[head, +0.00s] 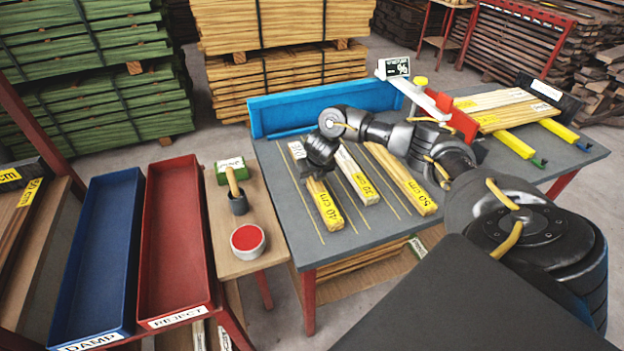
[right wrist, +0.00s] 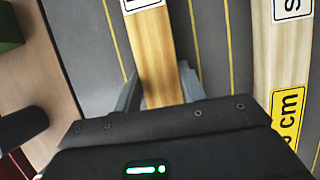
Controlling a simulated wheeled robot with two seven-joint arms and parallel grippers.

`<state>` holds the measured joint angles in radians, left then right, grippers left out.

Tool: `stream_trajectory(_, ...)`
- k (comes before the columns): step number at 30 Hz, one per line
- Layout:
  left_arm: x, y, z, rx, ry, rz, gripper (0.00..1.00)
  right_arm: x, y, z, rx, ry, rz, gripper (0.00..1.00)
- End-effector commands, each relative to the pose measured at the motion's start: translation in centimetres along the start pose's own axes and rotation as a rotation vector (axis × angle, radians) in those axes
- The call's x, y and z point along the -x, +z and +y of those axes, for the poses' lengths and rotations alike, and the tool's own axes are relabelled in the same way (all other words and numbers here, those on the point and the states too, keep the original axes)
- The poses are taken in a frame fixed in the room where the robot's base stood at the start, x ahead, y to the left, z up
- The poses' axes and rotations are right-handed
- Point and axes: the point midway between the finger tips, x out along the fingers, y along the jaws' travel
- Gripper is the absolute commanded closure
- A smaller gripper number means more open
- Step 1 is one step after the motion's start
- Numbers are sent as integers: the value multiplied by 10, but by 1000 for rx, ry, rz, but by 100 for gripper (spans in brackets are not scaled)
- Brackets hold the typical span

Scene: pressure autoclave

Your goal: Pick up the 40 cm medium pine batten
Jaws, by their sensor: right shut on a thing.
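A pine batten (head: 325,203) with a yellow "40 cm" label at its near end lies in the leftmost lane of the grey table; a white tag is near its far end. My right gripper (head: 318,170) is over its middle part. In the right wrist view, the light wood batten (right wrist: 158,52) runs between the two fingers of the right gripper (right wrist: 160,95), which is shut on it. The fingertips are partly hidden by the gripper body. Whether the batten is off the table I cannot tell. My left gripper is not in view.
A shorter batten (head: 358,180) and a "50 cm" batten (head: 400,178) lie to the right, between yellow lines. Blue (head: 62,290) and red (head: 212,250) bins stand left.

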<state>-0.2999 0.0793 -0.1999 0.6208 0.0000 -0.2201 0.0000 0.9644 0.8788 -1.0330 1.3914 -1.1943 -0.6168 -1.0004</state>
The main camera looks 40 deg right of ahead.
Motion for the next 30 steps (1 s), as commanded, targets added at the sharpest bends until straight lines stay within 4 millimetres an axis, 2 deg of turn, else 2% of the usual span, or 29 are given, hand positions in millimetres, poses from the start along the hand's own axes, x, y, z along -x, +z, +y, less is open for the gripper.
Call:
stream_trajectory(5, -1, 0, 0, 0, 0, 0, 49, 2, 2, 0, -1, 1, -2, 89)
stream_trajectory(11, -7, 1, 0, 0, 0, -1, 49, 18, 9, 1, 0, 2, -5, 89)
stream_trajectory(13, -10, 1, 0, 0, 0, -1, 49, 28, 14, 1, 0, 3, -7, 89)
stream_trajectory(17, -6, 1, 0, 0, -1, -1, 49, 56, 10, 15, 6, 5, -6, 89)
stream_trajectory(18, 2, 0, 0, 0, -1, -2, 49, 70, 11, 20, 6, 5, -7, 89)
stream_trajectory(23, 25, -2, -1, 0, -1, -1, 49, 111, 7, 38, 7, 1, -7, 89)
stream_trajectory(30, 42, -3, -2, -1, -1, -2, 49, 140, -22, 77, 8, 3, -4, 89)
